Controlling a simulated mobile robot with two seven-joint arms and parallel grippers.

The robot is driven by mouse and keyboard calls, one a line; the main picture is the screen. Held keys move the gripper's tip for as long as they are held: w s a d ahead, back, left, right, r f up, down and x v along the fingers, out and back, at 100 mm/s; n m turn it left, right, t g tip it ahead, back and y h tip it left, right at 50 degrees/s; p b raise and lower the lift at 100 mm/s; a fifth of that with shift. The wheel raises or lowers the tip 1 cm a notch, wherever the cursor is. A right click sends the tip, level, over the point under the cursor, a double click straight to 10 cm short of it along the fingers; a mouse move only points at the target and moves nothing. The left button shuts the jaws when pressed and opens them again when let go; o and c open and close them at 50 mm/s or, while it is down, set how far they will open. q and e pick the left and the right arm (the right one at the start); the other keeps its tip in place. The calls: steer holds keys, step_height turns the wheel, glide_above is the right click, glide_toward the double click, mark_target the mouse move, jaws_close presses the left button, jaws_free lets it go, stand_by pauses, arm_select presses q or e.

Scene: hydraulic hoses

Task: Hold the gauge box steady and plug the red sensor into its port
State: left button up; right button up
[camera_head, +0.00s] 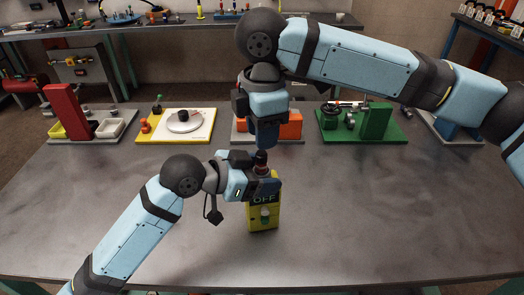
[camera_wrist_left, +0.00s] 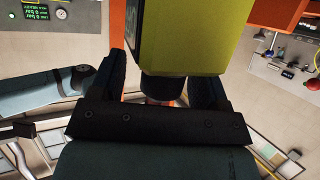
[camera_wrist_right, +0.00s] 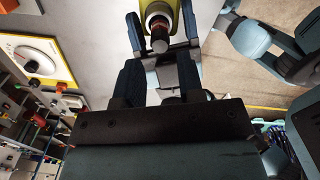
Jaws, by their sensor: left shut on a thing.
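The yellow gauge box (camera_head: 263,215) stands upright on the grey table with its OFF label facing me. My left gripper (camera_head: 262,187) reaches in from the left and is shut on its upper part; the yellow box also shows in the left wrist view (camera_wrist_left: 195,35). The dark sensor with a red band (camera_wrist_right: 158,35) is at the port on top of the box, in line with it. Whether it is fully seated I cannot tell. My right gripper (camera_head: 264,148) points down just above it. Its fingers look open, with a gap on both sides of the sensor.
A row of stations lines the back: a red one (camera_head: 66,108), a white dial board (camera_head: 185,124), an orange one (camera_head: 290,125) behind the grippers and a green one (camera_head: 372,120). The table front and sides are clear.

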arm_select(q)
steer(key=shift+f, duration=0.5)
arm_select(e)
steer(key=shift+r, duration=2.3)
arm_select(q)
steer(key=o, duration=1.2)
steer(key=shift+w, duration=0.1)
arm_select(e)
steer(key=shift+w+f, duration=0.1)
steer(key=shift+w, duration=0.05)
arm_select(q)
steer(key=shift+r, duration=0.25)
steer(key=shift+r, duration=0.1)
